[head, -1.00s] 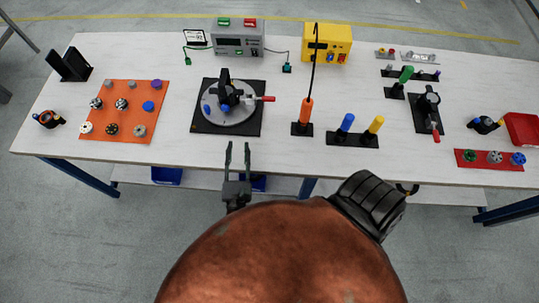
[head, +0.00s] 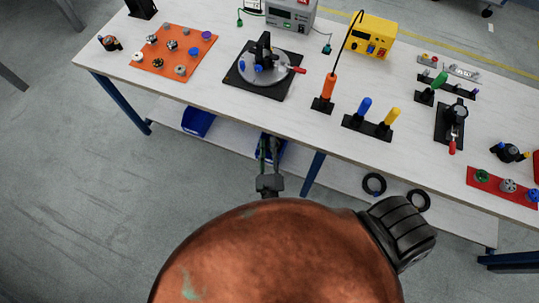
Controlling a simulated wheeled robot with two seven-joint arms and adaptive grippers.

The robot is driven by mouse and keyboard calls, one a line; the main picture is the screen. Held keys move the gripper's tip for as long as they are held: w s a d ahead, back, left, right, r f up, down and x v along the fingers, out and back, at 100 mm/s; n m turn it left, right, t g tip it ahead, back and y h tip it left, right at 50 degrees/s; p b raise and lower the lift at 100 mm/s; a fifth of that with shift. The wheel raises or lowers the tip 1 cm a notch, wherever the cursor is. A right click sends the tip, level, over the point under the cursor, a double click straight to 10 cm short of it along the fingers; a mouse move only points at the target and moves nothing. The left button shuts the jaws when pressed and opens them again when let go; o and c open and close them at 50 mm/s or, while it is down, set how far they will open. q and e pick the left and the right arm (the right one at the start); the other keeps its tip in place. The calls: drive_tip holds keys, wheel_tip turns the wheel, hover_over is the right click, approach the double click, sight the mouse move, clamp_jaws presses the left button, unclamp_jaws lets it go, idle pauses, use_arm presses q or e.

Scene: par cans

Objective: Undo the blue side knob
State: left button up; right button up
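A grey round plate on a black base (head: 240,83) stands mid-table, carrying a black upright bracket (head: 264,46). Small blue knobs (head: 257,68) show low on the bracket's near side; which is the side knob is too small to tell. A red-handled clamp (head: 296,69) sits at the plate's right. My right gripper (head: 268,148) is in front of the table's near edge, below the plate in the picture and apart from it. Its two fingers point away from me, with a gap and nothing seen between them. My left gripper is not in view.
An orange mat (head: 150,60) with several knobs lies to the left. An orange-handled tool (head: 329,88) and a blue- and yellow-handled rack (head: 357,124) stand to the right. A yellow box (head: 369,36) and a grey unit (head: 291,15) are behind.

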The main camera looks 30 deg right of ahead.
drive_tip(key=shift+w+a+f+n+y, duration=0.2)
drive_tip(key=shift+f+n+y, duration=0.35)
drive_tip(key=shift+f+n, duration=0.35)
drive_tip(key=shift+w+a+f+n+y, duration=0.1)
drive_tip(key=shift+a+f+n+y, duration=0.1)
drive_tip(key=shift+f+n+y, duration=0.55)
drive_tip(key=shift+n, duration=0.25)
